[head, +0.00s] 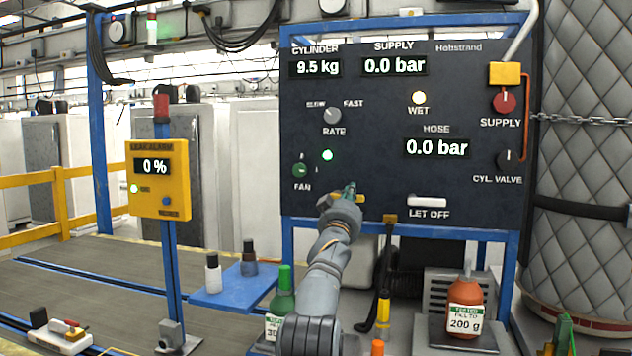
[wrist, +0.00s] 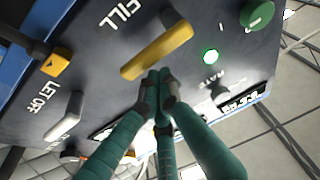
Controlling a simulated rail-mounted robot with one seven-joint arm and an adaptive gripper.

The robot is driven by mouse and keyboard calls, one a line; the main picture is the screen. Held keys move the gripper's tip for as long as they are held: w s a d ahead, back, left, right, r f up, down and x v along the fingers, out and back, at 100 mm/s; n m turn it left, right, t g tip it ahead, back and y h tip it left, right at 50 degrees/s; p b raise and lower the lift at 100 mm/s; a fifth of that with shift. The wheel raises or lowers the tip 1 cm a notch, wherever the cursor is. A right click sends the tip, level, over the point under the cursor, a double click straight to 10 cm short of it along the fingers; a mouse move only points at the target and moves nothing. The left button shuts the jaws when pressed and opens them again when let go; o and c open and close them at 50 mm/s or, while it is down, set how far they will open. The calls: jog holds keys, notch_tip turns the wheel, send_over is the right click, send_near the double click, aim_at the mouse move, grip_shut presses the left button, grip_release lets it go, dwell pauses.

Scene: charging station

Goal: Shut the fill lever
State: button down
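The fill lever (wrist: 157,50) is a yellow bar on the dark panel, beside the word FILL in the wrist view. In the head view it shows as yellow bits (head: 361,198) behind my gripper, which hides its middle. In the head view my gripper (head: 349,189) is at the panel's lower part, left of the LET OFF lever.
The white LET OFF lever (head: 428,202) is close on the right; it also shows in the wrist view (wrist: 64,116). The green FAN knob (head: 300,170) is to the left. A green bottle (head: 282,295) and red bottle (head: 466,304) stand below.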

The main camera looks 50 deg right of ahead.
jog(key=shift+r, duration=0.1)
dwell(0.3)
notch_tip(320, 180, up, 5)
jog(key=p, duration=0.5)
jog(key=f+b+v, duration=0.1)
jog(key=b+v, duration=0.7)
jog(key=v, duration=0.2)
jog(key=shift+b, duration=0.35)
jog(key=shift+w+f, duration=0.1)
jog(key=shift+w, duration=0.05)
jog(key=r+p+x, duration=0.1)
jog(key=p+x, duration=0.7)
jog(key=x, duration=0.2)
notch_tip(320, 180, down, 5)
jog(key=b, duration=0.4)
jog(key=shift+r, duration=0.1)
